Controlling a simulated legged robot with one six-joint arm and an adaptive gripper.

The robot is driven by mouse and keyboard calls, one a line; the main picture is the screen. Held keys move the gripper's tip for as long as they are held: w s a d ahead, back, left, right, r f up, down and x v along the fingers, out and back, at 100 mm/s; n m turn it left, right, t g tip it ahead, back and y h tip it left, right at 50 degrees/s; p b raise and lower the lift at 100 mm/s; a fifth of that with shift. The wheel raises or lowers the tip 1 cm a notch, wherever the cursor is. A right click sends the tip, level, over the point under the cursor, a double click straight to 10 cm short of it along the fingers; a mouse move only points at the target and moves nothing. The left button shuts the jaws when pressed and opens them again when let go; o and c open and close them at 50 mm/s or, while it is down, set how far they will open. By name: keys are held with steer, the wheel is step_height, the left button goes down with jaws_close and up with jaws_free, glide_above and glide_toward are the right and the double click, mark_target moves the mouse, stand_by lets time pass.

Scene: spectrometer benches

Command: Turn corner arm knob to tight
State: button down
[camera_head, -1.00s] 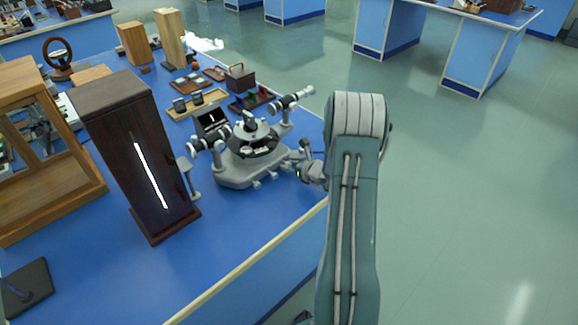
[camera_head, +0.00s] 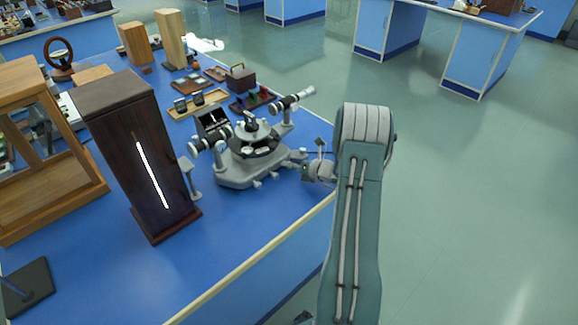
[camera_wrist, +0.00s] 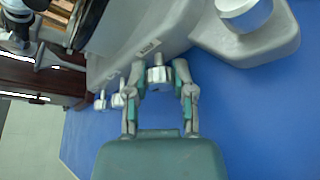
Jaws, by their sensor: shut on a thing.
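The grey spectrometer (camera_head: 238,172) stands on the blue bench, its round table in the middle and its telescope (camera_head: 291,100) pointing to the back right. My gripper (camera_wrist: 160,76) is shut on a small silver knob (camera_wrist: 157,83) that sticks out from the spectrometer's grey base edge. One finger is on each side of the knob in the wrist view. In the head view my gripper (camera_head: 304,168) is at the spectrometer's right side, and the held knob is too small to make out. How tight the knob is cannot be seen.
Two more silver knobs (camera_wrist: 117,100) stick out left of my fingers. A dark wooden lamp housing (camera_head: 137,155) with a lit slit stands left of the spectrometer. A wooden tray (camera_head: 197,104) and a small box (camera_head: 241,78) lie behind. Open floor (camera_head: 470,200) is at right.

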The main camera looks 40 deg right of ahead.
steer(key=shift+d+r, duration=0.15)
stand_by(0.3)
steer(key=shift+c, duration=2.3)
jaws_free()
steer(key=shift+d, duration=0.1)
steer(key=v, duration=1.1)
steer(key=shift+s+d, duration=0.15)
steer(key=shift+s, duration=0.25)
